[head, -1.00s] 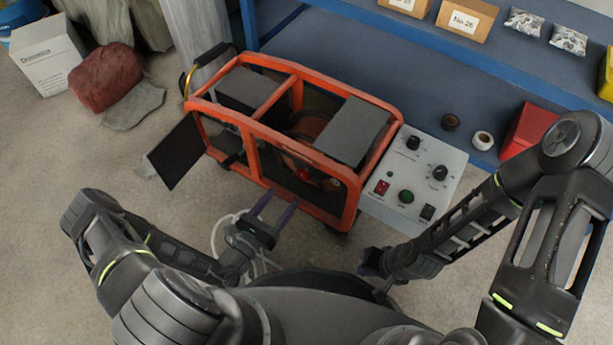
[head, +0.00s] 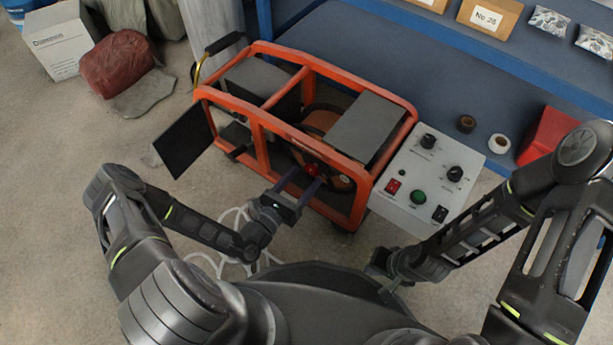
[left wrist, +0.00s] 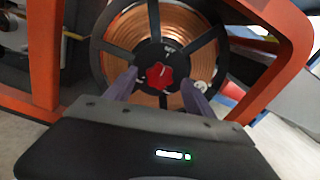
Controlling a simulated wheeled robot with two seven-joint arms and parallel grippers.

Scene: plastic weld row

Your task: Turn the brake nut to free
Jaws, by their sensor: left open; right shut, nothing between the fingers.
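The brake nut is a red lobed knob (left wrist: 159,75) on the black hub of a copper wire spool (left wrist: 185,98) in the left wrist view. In the head view the red knob (head: 312,170) shows inside the orange-framed machine (head: 262,150). My left gripper (head: 300,184) is open, its fingers pointing through the frame at the knob. In the left wrist view its fingertips (left wrist: 158,82) show on either side of the knob, just below it; I cannot tell if they touch it. My right gripper (head: 378,264) is shut and empty, low beside the machine.
A grey control box (head: 428,185) with knobs and buttons adjoins the machine's right side. A black panel (head: 183,144) sticks out at its left. A blue shelf (head: 400,70) stands behind. Orange frame bars surround the spool. White cable (head: 205,262) lies on the floor.

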